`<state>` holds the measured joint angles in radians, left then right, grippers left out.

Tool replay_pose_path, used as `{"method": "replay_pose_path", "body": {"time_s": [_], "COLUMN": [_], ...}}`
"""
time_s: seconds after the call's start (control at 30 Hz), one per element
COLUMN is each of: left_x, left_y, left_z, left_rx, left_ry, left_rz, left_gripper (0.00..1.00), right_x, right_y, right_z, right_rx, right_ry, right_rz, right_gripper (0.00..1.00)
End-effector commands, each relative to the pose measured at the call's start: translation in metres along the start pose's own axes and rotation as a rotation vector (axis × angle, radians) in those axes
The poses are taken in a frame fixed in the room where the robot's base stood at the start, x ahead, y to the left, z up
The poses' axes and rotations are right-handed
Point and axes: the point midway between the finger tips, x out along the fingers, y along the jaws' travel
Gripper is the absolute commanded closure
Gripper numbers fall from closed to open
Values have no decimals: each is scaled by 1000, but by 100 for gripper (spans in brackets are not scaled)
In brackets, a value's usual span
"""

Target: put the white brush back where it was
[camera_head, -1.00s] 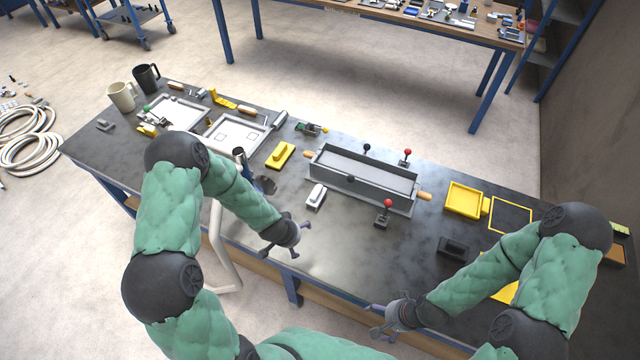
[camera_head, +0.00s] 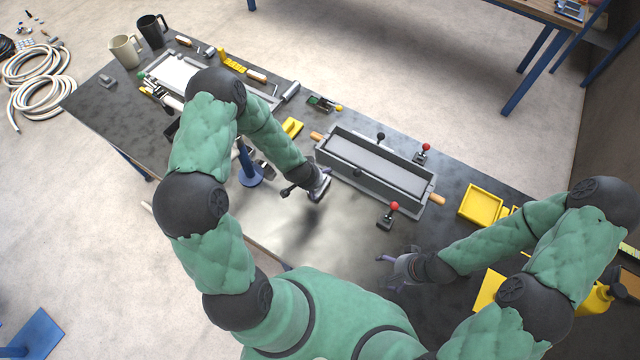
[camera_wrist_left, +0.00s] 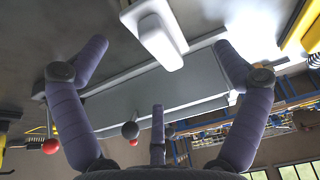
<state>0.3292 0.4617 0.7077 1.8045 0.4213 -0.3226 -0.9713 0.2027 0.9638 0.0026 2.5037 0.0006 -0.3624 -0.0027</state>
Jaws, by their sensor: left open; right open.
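In the left wrist view, the white brush (camera_wrist_left: 158,32), a white block on a paler grey base, lies on the dark bench just beyond my left gripper (camera_wrist_left: 160,55). In the head view my left gripper (camera_head: 304,192) is low over the bench, in front of the grey trough, and mostly hides the brush. My right gripper (camera_head: 392,270) is open and empty over the bench's front right part.
The long grey trough (camera_head: 340,167) with wooden handles stands just behind my left gripper. A red-knobbed lever (camera_head: 393,210) stands between the grippers. A yellow tray (camera_head: 481,205) is at right, and a yellow block (camera_head: 292,127) at the back. The front middle bench is clear.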

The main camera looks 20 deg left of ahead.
Motion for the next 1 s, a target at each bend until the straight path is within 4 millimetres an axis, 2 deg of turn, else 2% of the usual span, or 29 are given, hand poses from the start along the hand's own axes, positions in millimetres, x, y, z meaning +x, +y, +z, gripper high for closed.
{"method": "replay_pose_path", "body": {"time_s": [0.1, 0.33, 0.63, 0.97, 1.0], "left_x": [14, 28, 64, 71, 71], "left_y": [0, 3, 8, 8, 8], "left_z": [0, 1, 3, 2, 2], "left_rx": [0, 1, 0, 0, 0], "left_ry": [0, -1, 1, 1, 1], "left_rz": [0, 0, 0, -1, -1], "left_gripper": [3, 3, 3, 3, 5], "right_x": [2, 3, 5, 5, 5], "right_y": [1, 1, 2, 2, 2], "right_z": [0, 0, 0, 0, -1], "right_rx": [0, 0, 0, 0, 0], "right_ry": [1, 1, 1, 1, 1], "right_rz": [0, 0, 0, 0, 0], "right_gripper": [8, 8, 8, 8, 8]}}
